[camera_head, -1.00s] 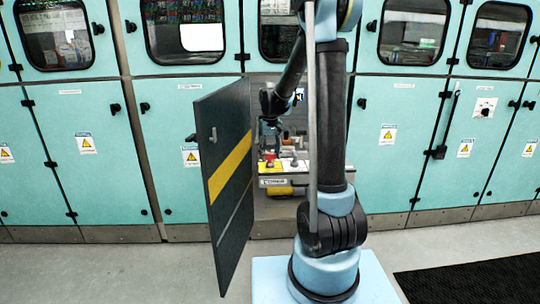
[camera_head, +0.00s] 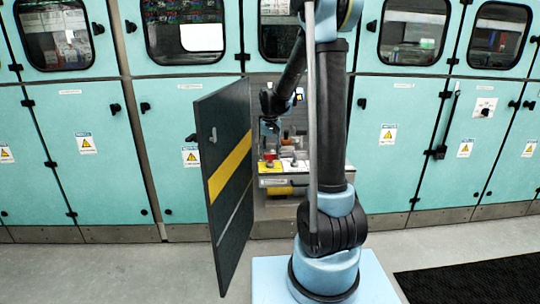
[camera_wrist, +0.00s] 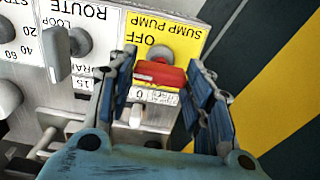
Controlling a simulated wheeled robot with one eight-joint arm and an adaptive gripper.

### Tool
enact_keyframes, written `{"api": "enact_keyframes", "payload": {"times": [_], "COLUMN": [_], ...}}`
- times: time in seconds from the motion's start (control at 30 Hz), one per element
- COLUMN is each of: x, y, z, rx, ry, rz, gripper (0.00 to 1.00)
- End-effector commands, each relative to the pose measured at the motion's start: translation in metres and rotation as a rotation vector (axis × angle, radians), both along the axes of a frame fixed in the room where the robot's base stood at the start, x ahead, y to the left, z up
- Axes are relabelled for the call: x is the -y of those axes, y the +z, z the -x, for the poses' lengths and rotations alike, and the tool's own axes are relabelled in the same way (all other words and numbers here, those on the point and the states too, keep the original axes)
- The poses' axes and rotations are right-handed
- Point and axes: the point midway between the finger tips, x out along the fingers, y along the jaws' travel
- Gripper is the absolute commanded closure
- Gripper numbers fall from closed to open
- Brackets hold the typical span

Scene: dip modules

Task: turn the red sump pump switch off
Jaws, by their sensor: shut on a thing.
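The red sump pump switch (camera_wrist: 160,75) sits on a yellow plate (camera_wrist: 166,38) marked "SUMP PUMP" and "OFF", upside down in the wrist view. A small white label (camera_wrist: 153,96) lies beside it, by a pale toggle (camera_wrist: 136,115). My gripper (camera_wrist: 162,70) has its blue fingers on both sides of the red switch and is shut on it. The exact contact is hard to see. In the head view my gripper (camera_head: 269,129) is above the module panel (camera_head: 300,171), inside the open cabinet bay. The red switch is a small patch there (camera_head: 269,156).
An open dark door (camera_head: 228,185) with a yellow stripe stands left of the bay, close to my gripper. A "ROUTE" plate with a grey knob (camera_wrist: 57,55) is beside the switch plate. A dark mat (camera_head: 475,280) lies on the floor at right.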

Motion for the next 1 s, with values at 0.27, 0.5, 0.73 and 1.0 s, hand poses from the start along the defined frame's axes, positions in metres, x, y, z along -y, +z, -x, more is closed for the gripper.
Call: {"api": "enact_keyframes", "payload": {"times": [0.27, 0.5, 0.73, 1.0], "x": [0.000, 0.000, 0.000, 0.000], "y": [0.000, 0.001, 0.019, 0.066], "z": [0.000, 0.000, 0.000, 0.000], "rx": [0.001, 0.000, 0.000, 0.000], "ry": [0.000, 0.000, 0.000, 0.000], "rz": [0.000, 0.000, 0.000, 0.000], "gripper": [0.33, 0.33, 0.33, 0.33]}}
